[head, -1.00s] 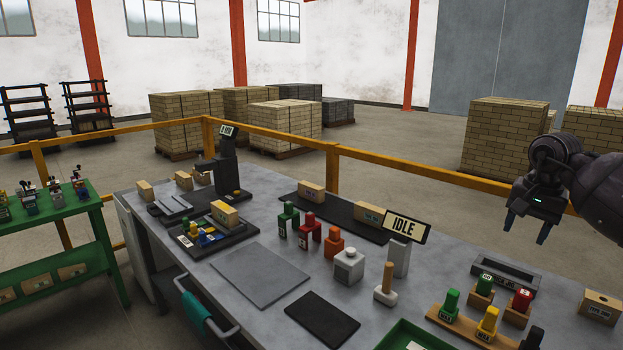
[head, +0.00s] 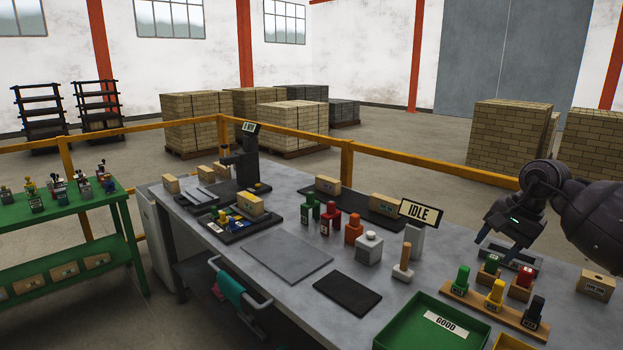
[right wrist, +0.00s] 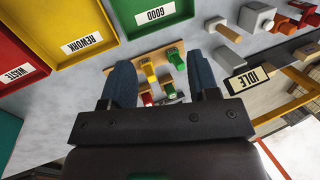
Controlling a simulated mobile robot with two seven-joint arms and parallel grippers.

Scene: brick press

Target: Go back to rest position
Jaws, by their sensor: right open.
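My right gripper (head: 503,249) is open and empty, above the right part of the grey workbench (head: 350,266). In the head view its fingers point down near a dark tray behind the stamp holder (head: 496,310). In the right wrist view its two blue-grey fingers (right wrist: 163,85) stand apart, with colored stamps between and beyond them in the background. Nothing is between the fingers. My left gripper is not in view.
A green GOOD tray (head: 400,318) is at the bench's front edge. The IDLE sign (head: 421,212), a wooden-handled stamp (head: 404,262) and colored bottles (head: 330,222) stand mid-bench. REWORK (right wrist: 75,25) and WASTE (right wrist: 20,60) trays show in the right wrist view. A yellow rail (head: 420,168) runs behind.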

